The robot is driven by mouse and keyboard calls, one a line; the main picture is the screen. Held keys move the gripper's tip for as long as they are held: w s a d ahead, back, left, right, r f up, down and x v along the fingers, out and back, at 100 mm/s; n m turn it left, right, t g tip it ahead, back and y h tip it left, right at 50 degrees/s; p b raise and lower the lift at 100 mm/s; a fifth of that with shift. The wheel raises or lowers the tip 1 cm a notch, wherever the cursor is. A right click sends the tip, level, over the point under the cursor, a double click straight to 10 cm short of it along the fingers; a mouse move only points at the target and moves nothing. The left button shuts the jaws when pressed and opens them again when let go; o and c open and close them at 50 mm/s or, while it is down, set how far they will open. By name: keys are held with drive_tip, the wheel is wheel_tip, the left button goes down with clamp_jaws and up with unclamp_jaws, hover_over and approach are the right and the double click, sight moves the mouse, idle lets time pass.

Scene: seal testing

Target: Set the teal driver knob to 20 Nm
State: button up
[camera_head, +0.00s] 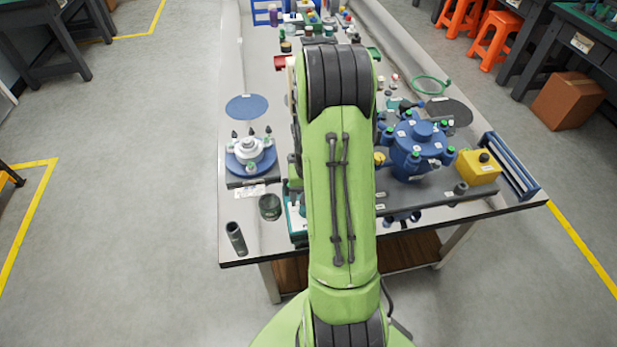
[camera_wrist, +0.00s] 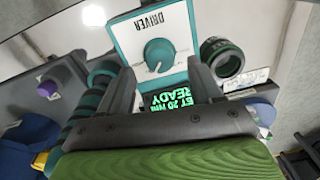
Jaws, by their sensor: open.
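The teal driver knob (camera_wrist: 160,54) sits on the white face of a teal-framed box (camera_wrist: 122,38) labelled DRIVER in the wrist view. Below the knob, a dark display (camera_wrist: 172,97) shows green text, partly covered, that reads "ET 20 NM" and "READY". My gripper (camera_wrist: 160,66) is open, with one dark finger on each side of the knob's lower area. No finger is clearly touching the knob. In the head view, a teal edge that looks like the driver box (camera_head: 297,222) shows beside my green arm, which hides my gripper and the knob.
On the bench (camera_head: 262,240) are a dark cylinder (camera_head: 236,238), a white-and-blue fixture (camera_head: 252,158), a blue pump-like housing (camera_head: 416,150) and a yellow block (camera_head: 478,168). The front left bench corner has some free room.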

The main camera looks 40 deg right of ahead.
wheel_tip(320, 180, up, 13)
drive_tip(key=p, duration=0.2)
drive_tip(key=shift+s+d+p, duration=0.2)
drive_tip(key=shift+p, duration=0.2)
